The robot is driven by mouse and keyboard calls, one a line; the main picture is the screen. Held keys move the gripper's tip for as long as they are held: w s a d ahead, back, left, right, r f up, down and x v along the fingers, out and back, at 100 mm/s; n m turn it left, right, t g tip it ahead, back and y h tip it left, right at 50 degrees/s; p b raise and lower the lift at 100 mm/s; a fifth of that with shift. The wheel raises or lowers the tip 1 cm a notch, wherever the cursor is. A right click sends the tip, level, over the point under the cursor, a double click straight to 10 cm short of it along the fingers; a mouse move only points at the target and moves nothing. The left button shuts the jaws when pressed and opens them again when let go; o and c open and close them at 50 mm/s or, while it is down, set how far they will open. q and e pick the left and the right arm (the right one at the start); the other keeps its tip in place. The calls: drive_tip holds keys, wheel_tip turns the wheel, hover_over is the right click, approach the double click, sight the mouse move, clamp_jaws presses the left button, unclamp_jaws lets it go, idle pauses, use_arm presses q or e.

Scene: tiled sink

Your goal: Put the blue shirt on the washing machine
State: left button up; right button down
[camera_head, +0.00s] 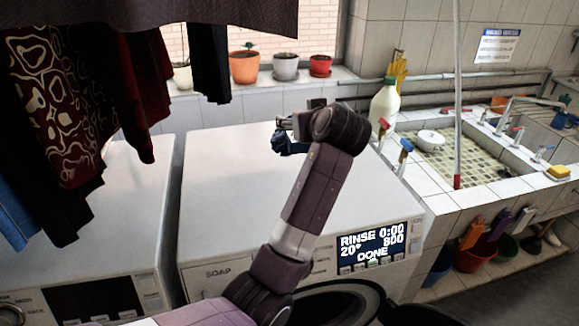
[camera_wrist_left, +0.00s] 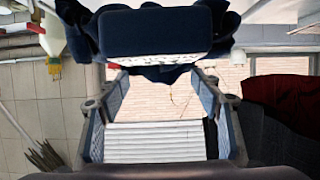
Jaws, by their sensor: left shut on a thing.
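My left gripper (camera_head: 284,128) is shut on the blue shirt (camera_head: 290,145), over the back part of the washing machine (camera_head: 235,190). In the head view only a small bunched dark-blue piece of the shirt shows below the gripper, partly hidden by my arm. In the left wrist view the shirt (camera_wrist_left: 155,35) is a folded navy mass across the top, at the finger ends. I cannot tell whether the shirt touches the machine's top. The washing machine is white, with a display reading "DONE". My right gripper is not in view.
A second white machine (camera_head: 110,225) stands at left under hanging dark clothes (camera_head: 60,110). Flower pots (camera_head: 244,67) line the window sill. A white bottle (camera_head: 384,105) stands behind the machine, beside the tiled sink (camera_head: 470,145). The machine's top is clear around my arm.

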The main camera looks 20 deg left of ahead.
use_arm(q)
drive_tip(key=f, duration=0.2)
drive_tip(key=s+f+p, duration=0.1)
drive_tip(key=f, duration=0.1)
drive_tip(key=f+p, duration=0.1)
drive_tip(key=f, duration=0.1)
drive_tip(key=shift+s+d+f, duration=0.15)
drive_tip(key=shift+d+f, duration=0.05)
drive_tip(key=shift+d, duration=0.1)
drive_tip(key=shift+w+a+f+p, duration=0.15)
drive_tip(key=shift+f+p, duration=0.5)
drive_tip(key=shift+f, duration=2.25)
drive_tip(key=shift+w+f+p, duration=0.15)
drive_tip(key=shift+f+p, duration=0.45)
drive_tip(key=shift+f, duration=2.3)
drive_tip(key=o, duration=1.3)
